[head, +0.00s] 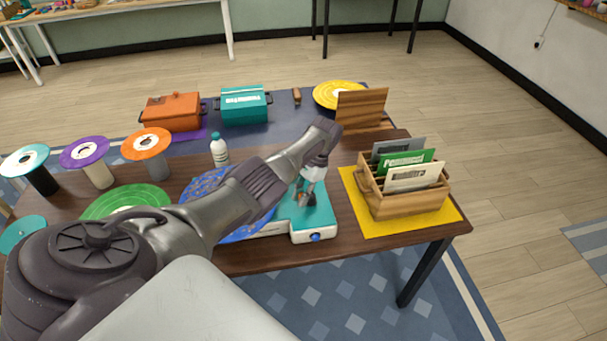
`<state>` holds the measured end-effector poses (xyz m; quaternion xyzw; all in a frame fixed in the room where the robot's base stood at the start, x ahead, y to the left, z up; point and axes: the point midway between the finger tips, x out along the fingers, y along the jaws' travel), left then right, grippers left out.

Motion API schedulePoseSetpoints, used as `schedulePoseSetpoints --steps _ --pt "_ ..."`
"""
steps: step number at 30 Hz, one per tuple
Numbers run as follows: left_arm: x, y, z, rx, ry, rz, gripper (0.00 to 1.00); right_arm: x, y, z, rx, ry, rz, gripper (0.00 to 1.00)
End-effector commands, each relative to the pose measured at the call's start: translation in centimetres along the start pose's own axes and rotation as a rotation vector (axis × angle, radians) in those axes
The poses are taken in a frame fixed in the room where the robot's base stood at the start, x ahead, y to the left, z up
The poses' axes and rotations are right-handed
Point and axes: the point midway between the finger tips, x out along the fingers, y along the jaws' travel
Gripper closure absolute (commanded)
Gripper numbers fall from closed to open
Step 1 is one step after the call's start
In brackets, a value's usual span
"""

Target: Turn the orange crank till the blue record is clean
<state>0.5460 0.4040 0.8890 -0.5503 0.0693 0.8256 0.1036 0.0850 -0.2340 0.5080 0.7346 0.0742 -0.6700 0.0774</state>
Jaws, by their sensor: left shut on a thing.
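The blue record (202,184) lies flat on a teal and white machine (318,222) at the front of the table. My left arm covers much of the record, and I cannot tell how clean it is. My left gripper (307,197) points down over the right part of the machine and is shut on the orange crank. The fingers hide almost all of the crank, so its angle cannot be read. My right gripper is not in view.
A wooden crate (412,205) of record sleeves stands on a yellow mat (372,227) to the right. A white bottle (219,152) stands behind the blue record. A green record (125,200) and several records on stands are at the left. Orange (172,111) and teal (244,104) boxes stand behind.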

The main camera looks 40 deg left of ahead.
Motion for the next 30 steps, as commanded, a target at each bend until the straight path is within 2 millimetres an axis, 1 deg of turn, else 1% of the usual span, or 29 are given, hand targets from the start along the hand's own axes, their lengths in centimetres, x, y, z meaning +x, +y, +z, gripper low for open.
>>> schedulePoseSetpoints --steps 1,9,22,23,24,27,30 --pt "-0.23 -0.24 0.04 0.015 0.003 -0.011 1.0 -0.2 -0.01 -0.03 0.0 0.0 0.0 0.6" --pt "-0.22 -0.51 0.0 0.073 0.004 -0.036 1.0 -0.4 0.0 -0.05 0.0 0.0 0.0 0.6" --pt "-0.25 -0.55 -0.05 0.079 0.006 -0.04 1.0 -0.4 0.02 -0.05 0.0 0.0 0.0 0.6" --pt "-0.25 -0.56 -0.05 0.079 0.006 -0.04 0.78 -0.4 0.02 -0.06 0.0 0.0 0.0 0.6" --pt "-0.25 -0.55 -0.05 0.079 0.006 -0.039 0.71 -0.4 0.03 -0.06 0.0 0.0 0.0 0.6" --pt "-0.19 -0.5 -0.03 0.08 0.005 -0.038 0.55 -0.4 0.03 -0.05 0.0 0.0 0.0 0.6" --pt "-0.14 -0.45 -0.02 0.08 0.004 -0.037 0.55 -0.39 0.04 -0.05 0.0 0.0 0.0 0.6"
